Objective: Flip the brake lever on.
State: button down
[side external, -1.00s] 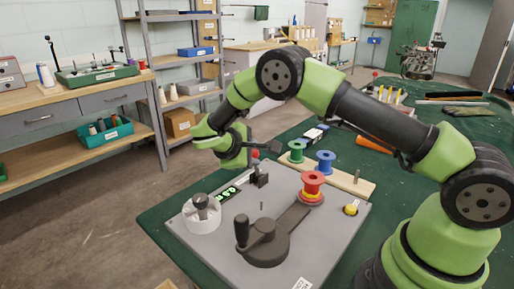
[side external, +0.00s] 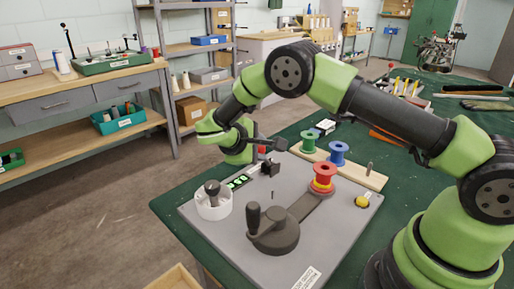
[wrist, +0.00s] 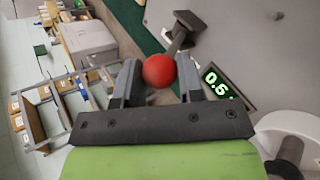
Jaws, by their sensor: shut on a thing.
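The brake lever shows as a red ball knob (wrist: 159,70) on a dark stem and bracket (wrist: 181,36) in the wrist view. The knob sits between my gripper's (wrist: 159,82) two fingers, which are shut on it. In the side view the dark bracket (side external: 270,167) stands at the far edge of the grey panel, and the red knob (side external: 262,149) is partly hidden by my gripper (side external: 268,146). A green-lit display (side external: 238,182) lies beside the bracket; in the wrist view it reads about 0.5, its last part cut off.
The grey panel (side external: 228,234) also bears a white cup-like dial (side external: 213,206), a dark crank (side external: 273,230), a red spool (side external: 323,175) and a yellow button (side external: 362,201). Green (side external: 308,142) and blue (side external: 339,153) spools stand on a wooden strip behind.

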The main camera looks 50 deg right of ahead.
jog(key=c, duration=0.9)
grip_release()
jog(key=shift+s+a+f, duration=0.1)
jog(key=shift+a+f, duration=0.1)
jog(key=shift+f, duration=0.05)
jog(key=shift+o, duration=0.7)
jog(key=shift+r, duration=0.1)
jog(key=v, duration=0.9)
jog(key=shift+a+r, duration=0.25)
jog(key=shift+r, duration=0.05)
jog(key=s+d+r+m+y, duration=0.2)
jog(key=s+r+m+y, duration=0.2)
jog(key=s+r+y, duration=0.55)
jog(key=s+r+m+t+y, duration=0.1)
jog(key=s+r+m+t, duration=0.2)
jog(key=s, duration=0.5)
jog(key=s+a+r+m+t+y, duration=0.1)
jog(key=s+r+m+t+y, duration=0.1)
jog(key=s, duration=0.6)
jog(key=shift+a+r+m+t, duration=0.25)
jog(key=shift+r+m+t, duration=0.15)
jog(key=shift+r+t, duration=0.25)
